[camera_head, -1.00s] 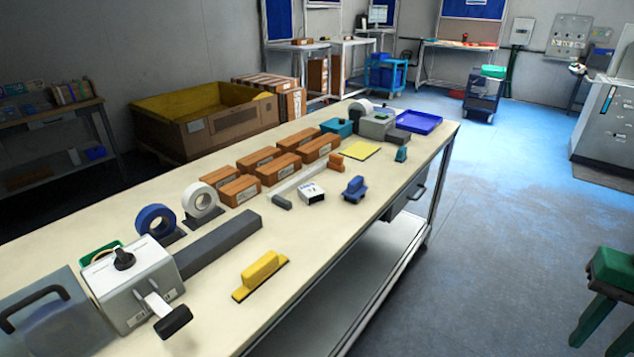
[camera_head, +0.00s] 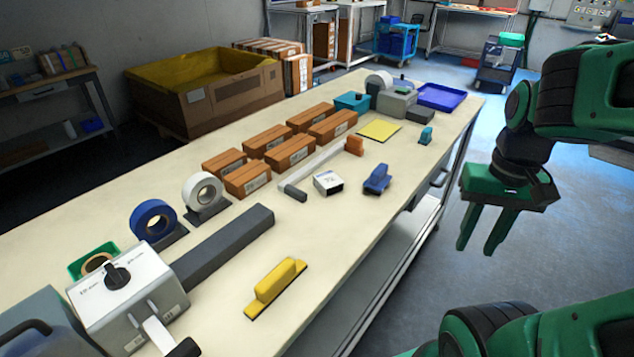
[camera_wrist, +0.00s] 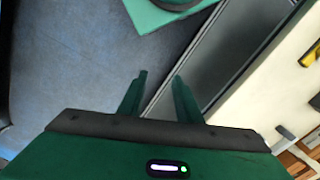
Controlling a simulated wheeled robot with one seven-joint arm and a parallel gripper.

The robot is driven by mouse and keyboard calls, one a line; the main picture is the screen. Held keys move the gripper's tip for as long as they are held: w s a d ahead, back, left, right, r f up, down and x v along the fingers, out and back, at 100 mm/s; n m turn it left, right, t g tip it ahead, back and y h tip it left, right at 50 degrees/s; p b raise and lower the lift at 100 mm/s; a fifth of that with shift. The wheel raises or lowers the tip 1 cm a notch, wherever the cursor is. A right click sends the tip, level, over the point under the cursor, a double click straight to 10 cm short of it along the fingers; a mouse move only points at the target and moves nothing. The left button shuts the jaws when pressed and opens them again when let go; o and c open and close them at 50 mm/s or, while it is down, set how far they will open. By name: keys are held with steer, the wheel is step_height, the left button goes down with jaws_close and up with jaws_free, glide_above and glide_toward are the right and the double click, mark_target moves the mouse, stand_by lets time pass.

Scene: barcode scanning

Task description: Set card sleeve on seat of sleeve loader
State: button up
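A small white sleeve-like box (camera_head: 328,182) with a dark open end and print on top lies mid-table; it looks like the card sleeve. A white machine (camera_head: 128,296) with a black knob and a black-tipped lever stands at the table's near left. A grey block-shaped device (camera_head: 397,104) stands farther back. I cannot tell which device is the sleeve loader, and no seat is clearly visible. My green gripper (camera_head: 482,246) is open and empty, off the table's right side, well apart from the sleeve. In the wrist view its two fingers (camera_wrist: 160,78) are spread with nothing between them.
The pale table (camera_head: 345,245) holds a yellow-handled tool (camera_head: 276,284), a blue-handled tool (camera_head: 377,180), a long grey bar (camera_head: 222,248), tape rolls (camera_head: 198,192), several brown boxes (camera_head: 290,152), a yellow pad (camera_head: 380,130) and a blue tray (camera_head: 441,97). Its front right strip is mostly clear.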

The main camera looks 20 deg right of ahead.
steer(key=shift+a, duration=0.2)
steer(key=shift+o, duration=1.2)
steer(key=shift+w, duration=0.1)
steer(key=o, duration=0.5)
steer(key=shift+s+r, duration=0.2)
steer(key=shift+r, duration=0.1)
steer(key=shift+o, duration=0.9)
steer(key=w+a+r+n+t, duration=0.1)
steer(key=w+n, duration=0.2)
steer(key=w, duration=0.7)
steer(key=shift+w+r+h, duration=0.25)
steer(key=shift+r+h, duration=0.05)
steer(key=shift+r, duration=0.1)
steer(key=n+t+y, duration=0.2)
steer(key=n+t, duration=0.2)
steer(key=n, duration=0.2)
glide_toward(327, 177)
steer(key=shift+w+a+f+g, duration=0.15)
steer(key=shift+w+f, duration=0.15)
steer(key=shift+f, duration=0.25)
steer(key=shift+w+a+f+g, duration=0.2)
steer(key=shift+w+f, duration=0.15)
steer(key=shift+f, duration=0.25)
steer(key=shift+x, duration=2.85)
